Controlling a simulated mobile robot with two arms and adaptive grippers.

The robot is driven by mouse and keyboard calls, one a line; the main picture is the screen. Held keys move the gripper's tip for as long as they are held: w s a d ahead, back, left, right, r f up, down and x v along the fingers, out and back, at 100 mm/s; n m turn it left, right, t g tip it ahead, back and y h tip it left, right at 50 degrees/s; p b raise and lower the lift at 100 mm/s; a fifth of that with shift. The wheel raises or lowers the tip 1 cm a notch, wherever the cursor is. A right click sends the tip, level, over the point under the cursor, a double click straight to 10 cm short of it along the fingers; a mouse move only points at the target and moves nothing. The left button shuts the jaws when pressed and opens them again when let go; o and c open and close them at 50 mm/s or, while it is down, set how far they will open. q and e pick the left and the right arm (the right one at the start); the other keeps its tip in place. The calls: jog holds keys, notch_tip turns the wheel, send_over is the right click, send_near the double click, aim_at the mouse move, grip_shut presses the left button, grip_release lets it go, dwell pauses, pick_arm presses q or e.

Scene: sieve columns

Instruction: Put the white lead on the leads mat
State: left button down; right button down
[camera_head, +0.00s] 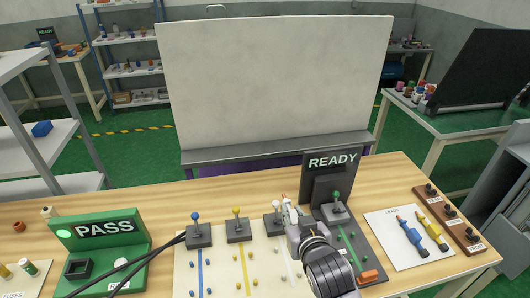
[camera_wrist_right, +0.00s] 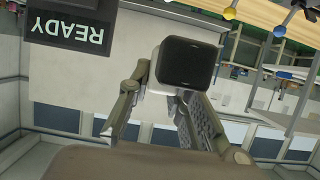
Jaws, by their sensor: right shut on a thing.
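My right gripper (camera_head: 289,218) is shut on the white lead (camera_head: 286,206), whose orange tip points up and away, over the column blocks in the head view. In the right wrist view, a dark, rounded square end of the held thing (camera_wrist_right: 188,63) sits between the fingers. The leads mat (camera_head: 381,223) is a white sheet at the right of the table. A blue lead (camera_head: 411,232) and a yellow lead (camera_head: 432,230) lie on it. The white lead is left of the mat and apart from it. My left gripper is not in view.
The dark READY sign (camera_head: 331,163) stands upright between the white lead and the mat. Black blocks with blue (camera_head: 195,216), yellow (camera_head: 236,211) and green (camera_head: 336,196) knobs stand nearby. A brown rack (camera_head: 462,232) borders the mat's right side. A green PASS stand (camera_head: 104,229) is at left.

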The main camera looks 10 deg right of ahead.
jog(key=d+r, duration=0.2)
jog(key=r, duration=0.7)
jog(key=d+r, duration=0.2)
jog(key=r, duration=0.7)
send_over(287, 264)
notch_tip(287, 264, down, 18)
notch_tip(287, 264, down, 20)
jog(key=shift+r, duration=0.2)
jog(key=shift+f, duration=0.2)
jog(key=c, duration=1.5)
grip_release()
